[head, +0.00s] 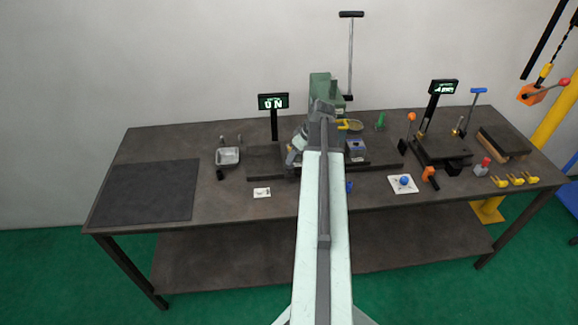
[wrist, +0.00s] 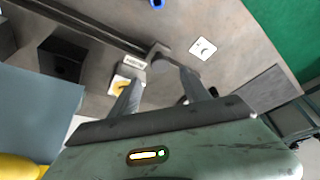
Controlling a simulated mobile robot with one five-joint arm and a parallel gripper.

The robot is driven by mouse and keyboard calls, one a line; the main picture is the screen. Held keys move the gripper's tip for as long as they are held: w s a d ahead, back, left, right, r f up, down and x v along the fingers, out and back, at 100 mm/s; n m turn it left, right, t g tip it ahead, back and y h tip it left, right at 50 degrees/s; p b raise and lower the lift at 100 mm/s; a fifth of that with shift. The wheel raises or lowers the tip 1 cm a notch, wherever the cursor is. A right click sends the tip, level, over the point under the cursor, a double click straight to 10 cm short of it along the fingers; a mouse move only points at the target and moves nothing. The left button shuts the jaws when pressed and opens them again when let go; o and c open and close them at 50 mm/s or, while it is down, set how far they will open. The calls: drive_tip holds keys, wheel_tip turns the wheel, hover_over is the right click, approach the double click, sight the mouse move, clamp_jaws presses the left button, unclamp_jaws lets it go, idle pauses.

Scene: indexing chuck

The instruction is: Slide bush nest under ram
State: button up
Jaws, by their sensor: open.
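The green press (head: 320,88) stands mid-bench, and my arm hides much of it, including the space under its ram. In the wrist view, a pale block with a yellow ring (wrist: 122,86) sits by the left finger; it may be the bush nest, but I cannot tell. A grey round knob (wrist: 158,53) shows beyond the gap between the fingers, beside a small label plate (wrist: 134,63). My gripper (wrist: 160,78) is open, with nothing visibly held. Whether a finger touches the block or knob is unclear.
A dark block with a hole (wrist: 62,62) stands to the wrist view's left. A white card (head: 262,193) and a blue ring (head: 349,187) lie at the front. A metal tray (head: 228,156) and dark mat (head: 145,190) are left; a second fixture (head: 440,150) is right.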

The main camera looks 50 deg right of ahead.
sight(292, 167)
drive_tip(key=b+x, duration=0.5)
drive_tip(key=x, duration=0.1)
drive_tip(key=shift+f, duration=0.3)
drive_tip(key=shift+w+f+b, duration=0.2)
drive_tip(key=shift+f+b, duration=0.05)
drive_tip(key=shift+b, duration=0.15)
drive_tip(key=shift+r, duration=0.1)
clamp_jaws()
idle(0.5)
